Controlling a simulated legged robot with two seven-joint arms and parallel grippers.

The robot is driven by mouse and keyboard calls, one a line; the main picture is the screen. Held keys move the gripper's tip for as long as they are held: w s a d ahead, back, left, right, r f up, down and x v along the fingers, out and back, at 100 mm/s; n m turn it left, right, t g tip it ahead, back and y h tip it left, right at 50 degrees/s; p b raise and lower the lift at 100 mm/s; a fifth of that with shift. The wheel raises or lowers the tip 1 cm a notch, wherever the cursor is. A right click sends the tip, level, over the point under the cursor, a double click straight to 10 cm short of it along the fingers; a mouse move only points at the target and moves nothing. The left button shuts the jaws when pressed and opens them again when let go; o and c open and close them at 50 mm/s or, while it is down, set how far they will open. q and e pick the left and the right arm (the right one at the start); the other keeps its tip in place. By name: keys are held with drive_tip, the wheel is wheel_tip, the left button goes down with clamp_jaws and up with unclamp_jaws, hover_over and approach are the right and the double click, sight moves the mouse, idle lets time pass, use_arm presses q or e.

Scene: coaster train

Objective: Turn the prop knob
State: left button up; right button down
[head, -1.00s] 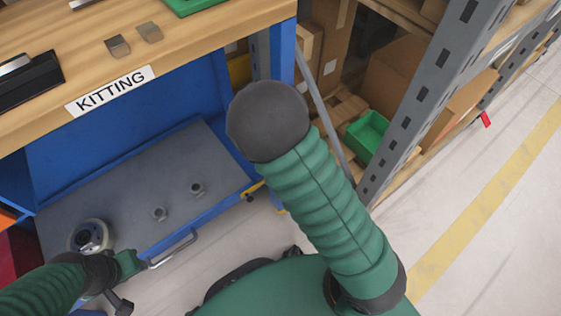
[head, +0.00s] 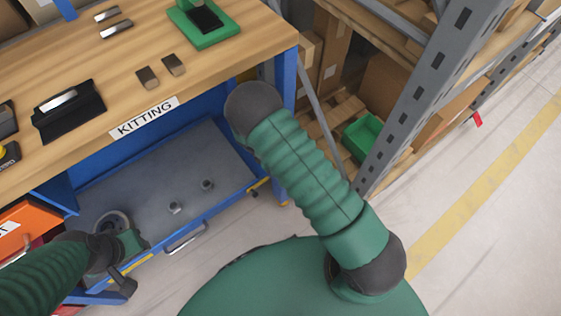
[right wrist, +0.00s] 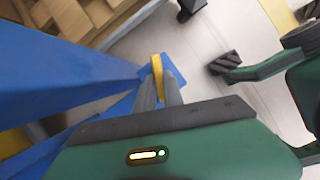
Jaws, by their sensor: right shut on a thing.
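In the right wrist view, a yellow upright part (right wrist: 157,64), which looks like the prop knob, stands between the grey fingertips of my right gripper (right wrist: 160,86). The gripper is shut on it, beside the blue bench leg (right wrist: 60,80). In the head view my right forearm reaches toward the bench's right end, and its gripper is hidden. My left gripper (head: 128,262) is at the lower left, by the lower shelf's front edge; its finger opening is unclear.
The wooden KITTING bench top (head: 215,75) holds small metal parts, a black tray (head: 68,110) and a green fixture (head: 205,22). The grey lower shelf (head: 150,195) carries a round part and two small fittings. A grey rack upright (head: 420,85) stands at right; floor beyond is clear.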

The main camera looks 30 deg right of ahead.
drive_tip(key=shift+w+m, duration=0.1)
drive_tip(key=shift+m, duration=0.4)
drive_tip(key=c, duration=1.4)
unclamp_jaws()
drive_tip(key=shift+c, duration=0.2)
drive_tip(key=p+v, duration=0.3)
drive_tip(key=v, duration=0.4)
drive_tip(key=shift+p, duration=0.35)
drive_tip(key=shift+o, duration=0.3)
drive_tip(key=shift+w+r, duration=0.1)
drive_tip(key=shift+r, duration=0.05)
